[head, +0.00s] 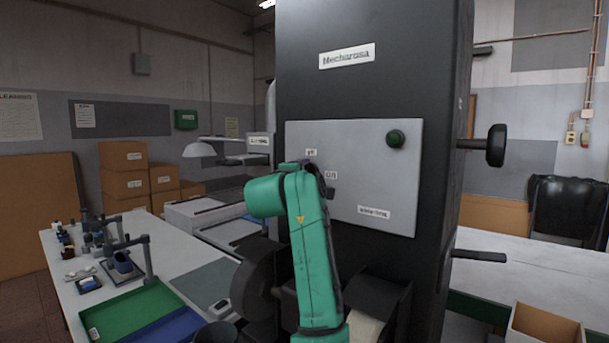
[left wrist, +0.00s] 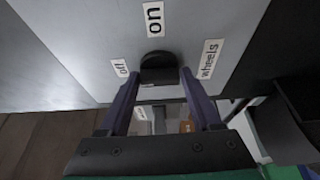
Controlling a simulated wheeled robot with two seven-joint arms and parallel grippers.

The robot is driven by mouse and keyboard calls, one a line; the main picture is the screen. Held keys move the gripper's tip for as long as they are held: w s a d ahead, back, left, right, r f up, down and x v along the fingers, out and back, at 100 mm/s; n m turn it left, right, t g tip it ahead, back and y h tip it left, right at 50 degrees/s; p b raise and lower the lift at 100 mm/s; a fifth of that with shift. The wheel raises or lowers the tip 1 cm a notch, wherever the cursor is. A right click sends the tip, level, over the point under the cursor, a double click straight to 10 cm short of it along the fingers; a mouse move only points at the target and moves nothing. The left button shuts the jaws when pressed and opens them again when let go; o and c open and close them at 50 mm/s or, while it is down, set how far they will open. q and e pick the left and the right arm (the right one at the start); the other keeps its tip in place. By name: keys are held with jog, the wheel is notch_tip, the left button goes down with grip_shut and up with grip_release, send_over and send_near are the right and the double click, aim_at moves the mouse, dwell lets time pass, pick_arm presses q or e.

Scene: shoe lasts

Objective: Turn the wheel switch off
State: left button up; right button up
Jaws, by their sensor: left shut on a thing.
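The wheel switch is a black knob (left wrist: 158,66) on a grey panel, seen in the left wrist view. A label "on" (left wrist: 154,20) is above it, "off" (left wrist: 120,68) to its left and "wheels" (left wrist: 209,59) to its right. My left gripper (left wrist: 158,79) has a finger on each side of the knob and is shut on it. In the head view the panel (head: 362,150) is on the front of a tall black machine. My green left arm hides the knob and most of the gripper there. My right gripper is not in view.
A black handle (head: 495,146) sticks out from the machine's right side. Dark rollers (head: 256,284) are below the panel beside my arm. A table with a green tray (head: 128,312) stands at left.

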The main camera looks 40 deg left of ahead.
pick_arm(q)
jog(key=o, duration=1.3)
jog(key=shift+a, duration=0.1)
jog(key=shift+s, duration=0.1)
jog(key=b+v, duration=0.6)
jog(key=v, duration=0.8)
jog(key=shift+s+b, duration=0.25)
jog(key=shift+b, duration=0.05)
